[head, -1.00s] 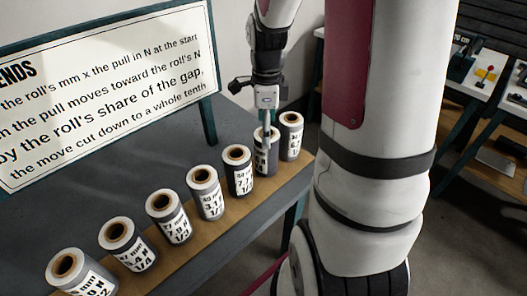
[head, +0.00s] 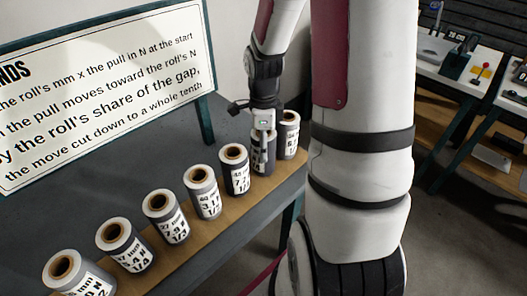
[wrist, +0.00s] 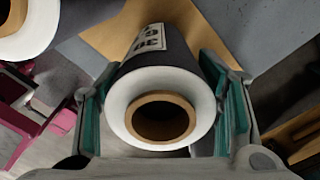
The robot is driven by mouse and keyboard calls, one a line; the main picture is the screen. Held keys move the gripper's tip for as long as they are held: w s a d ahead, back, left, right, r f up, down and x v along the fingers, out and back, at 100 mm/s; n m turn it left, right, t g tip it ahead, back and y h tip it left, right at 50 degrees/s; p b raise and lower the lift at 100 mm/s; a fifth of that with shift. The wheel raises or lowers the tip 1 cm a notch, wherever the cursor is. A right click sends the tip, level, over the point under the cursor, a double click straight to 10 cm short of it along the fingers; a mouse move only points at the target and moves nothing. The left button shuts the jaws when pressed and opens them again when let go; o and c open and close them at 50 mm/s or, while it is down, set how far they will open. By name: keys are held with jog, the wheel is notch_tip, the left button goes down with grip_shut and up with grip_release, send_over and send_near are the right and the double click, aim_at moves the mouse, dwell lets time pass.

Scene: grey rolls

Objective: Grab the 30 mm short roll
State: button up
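My gripper (head: 264,138) points down over the second roll from the right end of the row. In the wrist view my gripper (wrist: 163,105) has its teal-padded fingers on both sides of this roll (wrist: 133,112), with narrow gaps, so it looks open around it. The roll is upright, with a white top, brown core and dark side. In the head view the roll (head: 270,160) is partly hidden by the gripper. Its label is partly covered and I cannot read its size.
The end roll (head: 289,135) stands close on the right. A roll (head: 237,174) marked about 48 mm stands to the left, with several more along the wooden strip (head: 222,225). A sign (head: 100,95) stands behind on the grey table.

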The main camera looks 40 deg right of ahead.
jog(key=c, duration=0.7)
jog(key=r, duration=0.3)
jog(key=shift+s+a+r, duration=0.15)
jog(key=shift+s+r, duration=0.2)
jog(key=shift+r, duration=0.05)
jog(key=s+a, duration=0.1)
jog(key=s, duration=0.2)
jog(key=s+a+r+p, duration=0.1)
jog(key=s, duration=0.2)
jog(key=s+a+p, duration=0.1)
jog(key=s, duration=0.2)
jog(key=shift+s+r, duration=0.15)
jog(key=shift+s, duration=0.15)
jog(key=shift+p, duration=0.65)
jog(key=shift+s+r+p, duration=0.15)
jog(key=shift+p, duration=0.85)
